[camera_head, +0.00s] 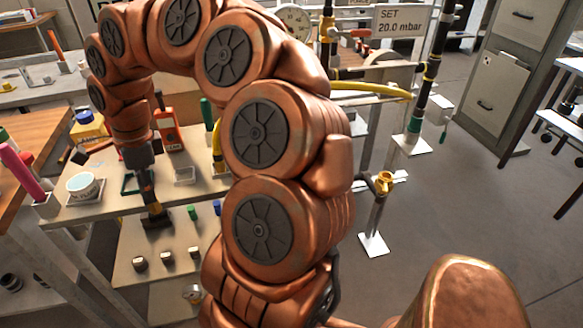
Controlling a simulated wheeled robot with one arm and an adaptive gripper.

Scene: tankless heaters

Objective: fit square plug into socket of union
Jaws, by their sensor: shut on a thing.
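My gripper (154,218) hangs down at the front of the wooden bench, left of centre, low over the lower board. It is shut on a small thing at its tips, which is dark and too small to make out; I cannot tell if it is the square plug. A brass fitting (384,182), possibly the union, sits on a thin upright stand right of my arm. Its socket cannot be made out.
Pipework with a yellow hose (370,88) stands behind. Grey cabinets (498,75) stand at the right.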

